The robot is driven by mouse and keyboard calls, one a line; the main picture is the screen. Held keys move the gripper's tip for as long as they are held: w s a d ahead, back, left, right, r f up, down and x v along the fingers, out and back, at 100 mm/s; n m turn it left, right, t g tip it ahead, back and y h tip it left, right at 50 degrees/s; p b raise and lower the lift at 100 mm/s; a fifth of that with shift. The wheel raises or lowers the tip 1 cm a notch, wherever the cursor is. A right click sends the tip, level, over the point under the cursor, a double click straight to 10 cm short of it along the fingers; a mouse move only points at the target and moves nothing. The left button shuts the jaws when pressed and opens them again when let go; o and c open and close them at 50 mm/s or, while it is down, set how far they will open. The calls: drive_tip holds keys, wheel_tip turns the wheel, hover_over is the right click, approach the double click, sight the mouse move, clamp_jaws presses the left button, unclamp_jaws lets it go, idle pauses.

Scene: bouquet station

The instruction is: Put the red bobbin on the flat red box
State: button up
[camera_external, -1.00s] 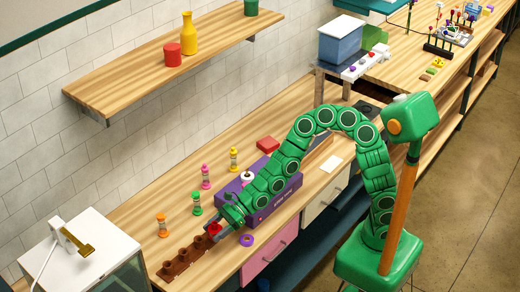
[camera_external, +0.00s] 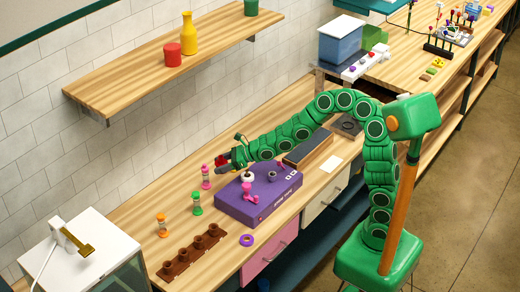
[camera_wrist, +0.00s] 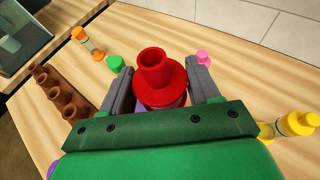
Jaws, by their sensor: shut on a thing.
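The red bobbin (camera_external: 221,159) is held between the two grey fingers of my gripper (camera_external: 224,164), above the counter near the wall. In the wrist view the bobbin (camera_wrist: 160,82) stands with its open hollow end up, a finger of my gripper (camera_wrist: 162,88) on each side. The flat red box is not visible now; my arm covers its spot in the external view, and the wrist view does not show it.
A pink bobbin (camera_external: 206,177), a green bobbin (camera_external: 196,203) and an orange bobbin (camera_external: 162,225) stand on the counter. A yellow bobbin (camera_wrist: 295,124) shows in the wrist view. A brown rack (camera_external: 194,252) lies in front; a purple box (camera_external: 240,209) stands to its right.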

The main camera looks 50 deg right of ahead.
drive_tip(key=w+d+r+m+t+h, duration=0.1)
drive_tip(key=w+d+m+h, duration=0.1)
drive_tip(key=d, duration=1)
drive_tip(key=w+d+r+m+t+h, duration=0.1)
drive_tip(key=d+r+m+t+h, duration=0.1)
drive_tip(key=d, duration=1)
drive_tip(key=s+d+f, duration=0.1)
drive_tip(key=s+d, duration=1.3)
drive_tip(key=shift+y, duration=0.4)
drive_tip(key=w+d+f, duration=0.1)
drive_tip(key=w+f, duration=0.2)
drive_tip(key=w, duration=0.1)
drive_tip(key=w+d+f, duration=0.1)
drive_tip(key=w+f, duration=0.2)
drive_tip(key=w, duration=0.1)
drive_tip(key=w+f, duration=0.3)
drive_tip(key=w, duration=0.2)
drive_tip(key=shift+d+f, duration=0.1)
drive_tip(key=shift+d, duration=0.3)
drive_tip(key=shift+w+d+f+g, duration=0.1)
drive_tip(key=shift+w+f+g, duration=0.2)
drive_tip(key=shift+w+f, duration=0.25)
drive_tip(key=shift+s+f, duration=0.2)
drive_tip(key=shift+f, duration=1.2)
drive_tip(key=shift+f, duration=0.1)
